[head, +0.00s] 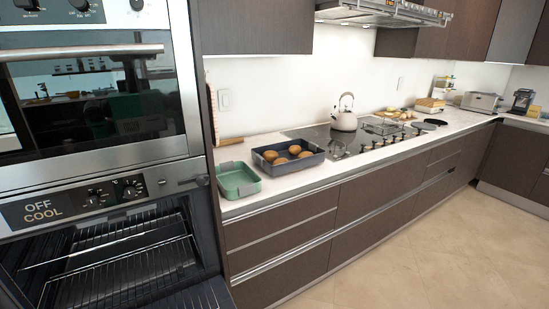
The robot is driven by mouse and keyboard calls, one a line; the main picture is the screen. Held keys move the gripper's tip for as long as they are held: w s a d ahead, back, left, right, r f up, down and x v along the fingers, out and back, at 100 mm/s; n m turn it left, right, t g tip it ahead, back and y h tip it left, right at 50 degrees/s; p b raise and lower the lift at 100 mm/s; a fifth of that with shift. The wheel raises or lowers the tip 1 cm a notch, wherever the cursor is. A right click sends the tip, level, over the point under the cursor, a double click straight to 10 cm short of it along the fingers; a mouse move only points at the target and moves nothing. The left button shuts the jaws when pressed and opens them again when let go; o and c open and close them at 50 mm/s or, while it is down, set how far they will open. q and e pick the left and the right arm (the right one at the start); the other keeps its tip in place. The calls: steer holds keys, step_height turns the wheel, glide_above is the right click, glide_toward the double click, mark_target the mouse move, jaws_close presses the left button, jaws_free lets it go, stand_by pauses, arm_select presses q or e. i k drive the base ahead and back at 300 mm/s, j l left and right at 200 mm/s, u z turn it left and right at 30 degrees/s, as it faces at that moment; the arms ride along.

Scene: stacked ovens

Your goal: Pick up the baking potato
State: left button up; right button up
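Part of each potato's lower side is hidden by the tray's front wall. Neither of my grippers shows in the head view.
A green tray (238,181) stands left of the potatoes' tray. The lower oven (110,255) hangs open with racks inside; the upper oven (95,100) is shut. A kettle (345,118) stands on the cooktop (345,140). The tiled floor (400,260) before the cabinets is clear.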

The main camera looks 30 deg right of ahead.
mark_target(277, 161)
steer(key=l+u, duration=0.2)
steer(key=l, duration=0.35)
steer(key=l+u, duration=0.25)
steer(key=l, duration=0.3)
steer(key=k+l+u, duration=0.2)
steer(key=l, duration=0.3)
steer(key=k+l+u, duration=0.2)
steer(key=l, duration=0.35)
steer(key=i+l+u, duration=0.1)
steer(key=l, duration=0.35)
steer(key=i+l+u, duration=0.1)
steer(key=l, duration=0.4)
